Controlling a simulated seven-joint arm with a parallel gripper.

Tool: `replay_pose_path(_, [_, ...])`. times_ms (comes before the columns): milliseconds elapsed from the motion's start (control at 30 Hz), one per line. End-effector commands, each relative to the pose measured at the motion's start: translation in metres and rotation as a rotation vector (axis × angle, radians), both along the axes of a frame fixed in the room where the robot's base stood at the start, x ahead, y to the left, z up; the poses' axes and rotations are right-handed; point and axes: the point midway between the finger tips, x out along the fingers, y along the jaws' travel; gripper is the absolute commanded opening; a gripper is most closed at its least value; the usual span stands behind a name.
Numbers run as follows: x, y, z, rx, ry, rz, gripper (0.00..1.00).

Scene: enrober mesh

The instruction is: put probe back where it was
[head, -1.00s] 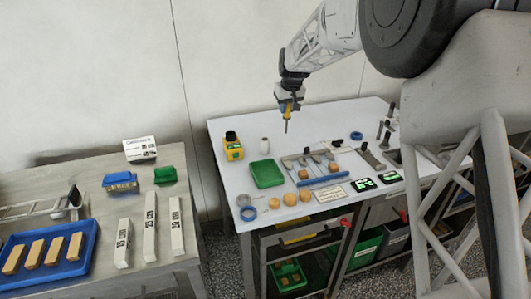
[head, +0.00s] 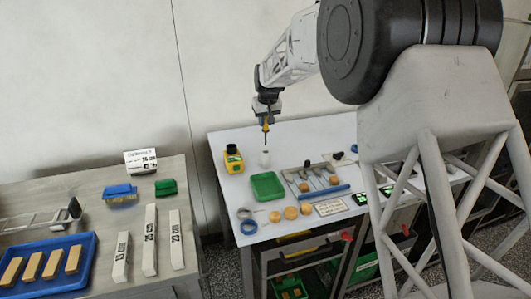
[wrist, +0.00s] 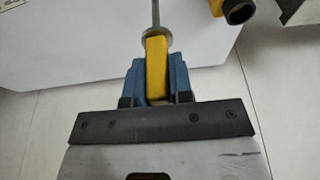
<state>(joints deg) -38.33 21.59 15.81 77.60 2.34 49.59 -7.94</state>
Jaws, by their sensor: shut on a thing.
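My gripper (head: 265,121) is shut on the probe. The probe's yellow handle (wrist: 157,70) sits between the blue fingers in the wrist view, and its thin metal shaft (wrist: 156,14) points away from the fingers. In the head view the probe (head: 266,134) hangs about upright, tip down.
A green tray (head: 267,186), several round tan pieces (head: 290,213), tape rings (head: 249,227) and flat tools (head: 313,176) lie on the white table (head: 222,199). A left bench holds a blue tray (head: 88,258) and white bars (head: 150,240). Space above the table's back left is clear.

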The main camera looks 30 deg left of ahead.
Motion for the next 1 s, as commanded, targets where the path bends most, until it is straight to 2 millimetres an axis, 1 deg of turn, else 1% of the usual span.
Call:
replay_pose_path(33, [0.000,0.000,-0.007,-0.001,0.001,0.000,0.00])
replay_pose_path(200, [0.000,0.000,-0.028,-0.001,0.001,0.000,0.00])
replay_pose_path(300, [0.000,0.000,-0.036,0.000,0.000,0.000,0.00])
replay_pose_path(400, [0.000,0.000,-0.039,0.001,-0.001,0.000,0.00])
replay_pose_path(767, [0.000,0.000,-0.043,0.000,0.000,0.000,0.00])
replay_pose_path(867, [0.000,0.000,-0.050,-0.001,0.001,0.000,0.00])
replay_pose_path(1000, [0.000,0.000,-0.067,-0.001,0.001,0.000,0.00])
